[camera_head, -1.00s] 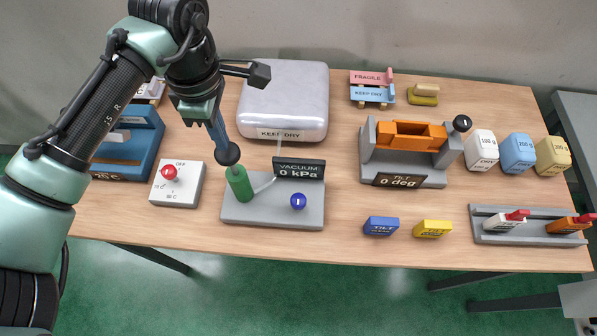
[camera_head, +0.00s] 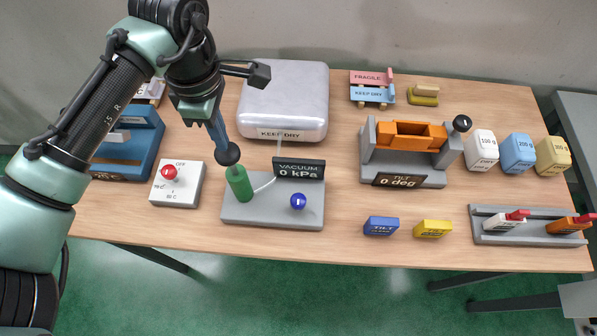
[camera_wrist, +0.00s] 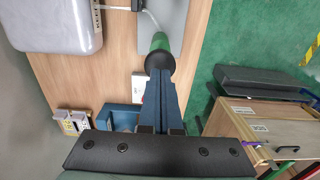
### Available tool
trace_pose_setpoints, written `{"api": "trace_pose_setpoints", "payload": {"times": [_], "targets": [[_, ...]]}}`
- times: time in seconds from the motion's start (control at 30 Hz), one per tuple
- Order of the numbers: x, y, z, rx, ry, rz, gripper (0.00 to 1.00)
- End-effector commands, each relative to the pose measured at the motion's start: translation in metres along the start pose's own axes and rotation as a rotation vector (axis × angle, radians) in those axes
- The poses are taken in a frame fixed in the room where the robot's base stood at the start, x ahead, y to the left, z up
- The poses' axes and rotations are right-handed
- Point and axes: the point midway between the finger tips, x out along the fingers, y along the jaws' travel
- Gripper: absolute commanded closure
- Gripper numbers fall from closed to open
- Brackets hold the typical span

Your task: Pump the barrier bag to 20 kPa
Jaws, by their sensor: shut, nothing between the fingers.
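The silver barrier bag (camera_head: 285,95) lies at the back of the table with a "KEEP DRY" label on its front. In front of it is the vacuum station, a grey base (camera_head: 262,214) with a green pump cylinder (camera_head: 239,184), a blue knob (camera_head: 298,201) and a display (camera_head: 298,168) reading 0 kPa. A dark ball handle (camera_head: 228,154) tops the green pump. My gripper (camera_head: 223,141) is shut and empty, its tips at the top of the ball handle. In the wrist view the closed fingers (camera_wrist: 160,78) meet or overlap the dark handle; I cannot tell firm contact.
An orange tilt fixture (camera_head: 405,140) stands to the right, with several weights beyond. Blue (camera_head: 381,226) and yellow (camera_head: 433,228) blocks lie near the front edge.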

Motion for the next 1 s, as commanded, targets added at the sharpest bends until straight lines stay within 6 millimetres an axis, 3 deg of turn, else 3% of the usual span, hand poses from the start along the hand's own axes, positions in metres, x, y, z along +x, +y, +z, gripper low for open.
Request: {"api": "trace_pose_setpoints", "payload": {"times": [0.37,1.0], "targets": [[0.001,0.000,0.000,0.000,0.000,0.000,1.00],[0.020,0.000,0.000,-0.001,0.000,-0.001,1.00]]}}
